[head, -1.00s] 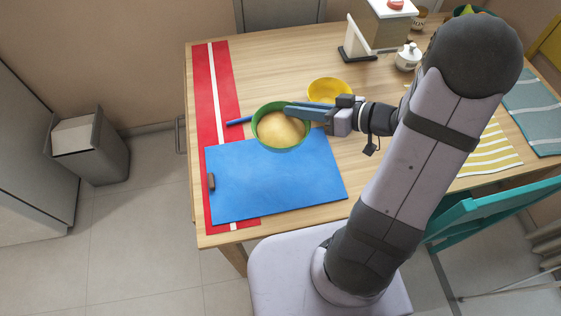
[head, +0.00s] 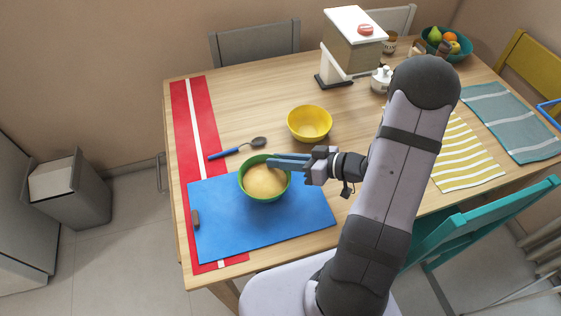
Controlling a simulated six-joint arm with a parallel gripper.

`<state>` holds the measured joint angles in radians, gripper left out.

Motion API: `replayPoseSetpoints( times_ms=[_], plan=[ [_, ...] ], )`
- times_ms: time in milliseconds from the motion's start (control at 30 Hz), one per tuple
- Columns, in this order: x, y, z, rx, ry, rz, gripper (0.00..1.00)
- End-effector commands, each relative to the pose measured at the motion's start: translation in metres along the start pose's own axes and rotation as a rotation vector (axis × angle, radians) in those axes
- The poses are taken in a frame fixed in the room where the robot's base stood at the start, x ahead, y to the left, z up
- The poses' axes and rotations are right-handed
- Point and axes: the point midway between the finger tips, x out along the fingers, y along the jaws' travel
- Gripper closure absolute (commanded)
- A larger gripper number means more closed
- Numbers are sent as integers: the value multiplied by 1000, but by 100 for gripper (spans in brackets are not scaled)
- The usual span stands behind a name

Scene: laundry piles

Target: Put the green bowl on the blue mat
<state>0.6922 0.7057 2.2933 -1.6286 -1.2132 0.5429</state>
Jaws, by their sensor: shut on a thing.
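The green bowl (head: 245,190) holds a pale tan, dough-like filling (head: 266,180). It is upright over the upper middle of the blue mat (head: 262,230). I cannot tell whether its base touches the mat. My gripper (head: 275,163) comes from the right and is shut on the bowl's far right rim. The blue mat lies flat at the table's near left, partly over a red runner.
A yellow bowl (head: 309,123) stands behind my gripper. A blue-handled spoon (head: 237,148) lies behind the green bowl. A red runner (head: 207,130) with a white stripe lies at left. A teal chair (head: 470,225) stands at right.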

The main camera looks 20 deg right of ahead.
Motion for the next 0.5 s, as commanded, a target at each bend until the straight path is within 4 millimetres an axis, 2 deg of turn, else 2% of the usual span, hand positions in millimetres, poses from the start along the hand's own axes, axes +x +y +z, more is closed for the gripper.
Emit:
replayPoseSetpoints(
  times_ms=[467, 500],
  plan=[
    [3, 3, 7, 0, 2, 0, 100],
    [3, 3, 7, -1, 1, 1, 80]
  ],
)
